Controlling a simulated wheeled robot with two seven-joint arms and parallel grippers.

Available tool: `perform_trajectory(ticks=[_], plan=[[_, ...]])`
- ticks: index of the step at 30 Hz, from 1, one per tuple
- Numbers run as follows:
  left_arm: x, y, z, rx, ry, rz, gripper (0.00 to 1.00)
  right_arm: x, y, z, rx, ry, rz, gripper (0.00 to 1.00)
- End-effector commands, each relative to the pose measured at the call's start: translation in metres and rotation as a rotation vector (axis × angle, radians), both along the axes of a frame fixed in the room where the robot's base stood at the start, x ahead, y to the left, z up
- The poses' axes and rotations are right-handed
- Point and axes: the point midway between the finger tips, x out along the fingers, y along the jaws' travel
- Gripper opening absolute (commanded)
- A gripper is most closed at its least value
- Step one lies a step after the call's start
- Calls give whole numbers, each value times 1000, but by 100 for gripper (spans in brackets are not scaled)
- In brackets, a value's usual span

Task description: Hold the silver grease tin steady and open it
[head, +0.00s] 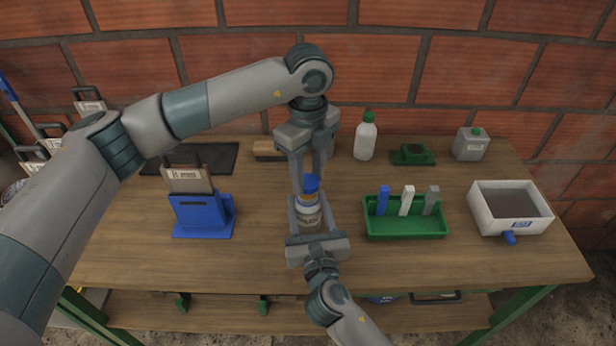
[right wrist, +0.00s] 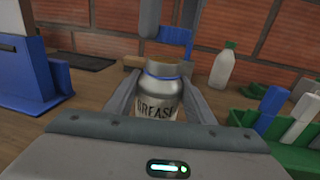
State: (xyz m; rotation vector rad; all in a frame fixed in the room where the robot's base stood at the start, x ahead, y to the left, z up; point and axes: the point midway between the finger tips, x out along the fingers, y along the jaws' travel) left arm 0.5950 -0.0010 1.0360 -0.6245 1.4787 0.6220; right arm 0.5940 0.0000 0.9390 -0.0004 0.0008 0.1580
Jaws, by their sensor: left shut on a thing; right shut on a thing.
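The silver grease tin (head: 309,216) stands upright on the bench. Its "GREASE" label faces me in the right wrist view (right wrist: 158,104). My right gripper (head: 307,213) comes from the front and is shut on the tin's body, one finger on each side. My left gripper (head: 310,186) points straight down above the tin, shut on a blue piece (head: 311,183) that looks like its lid. In the right wrist view this blue piece (right wrist: 174,36) shows above the tin's silver top, seemingly with a gap.
A blue holder (head: 202,215) stands left of the tin. A green tray (head: 405,229) with upright sticks is close on the right, beside a white box (head: 511,208). A green-capped bottle (head: 365,137) and a grey canister (head: 471,144) stand behind. The front bench strip is clear.

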Motion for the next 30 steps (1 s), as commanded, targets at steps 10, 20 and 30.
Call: perform_trajectory(ticks=[10, 20, 30], plan=[[0, 0, 30, 0, 0, 0, 11, 0, 0, -1, 0, 2, 0, 0], [0, 0, 30, 0, 0, 0, 11, 0, 0, -1, 0, 1, 0, 71], [0, 0, 29, 0, 0, 0, 11, -1, 0, 0, 0, 1, 0, 71]])
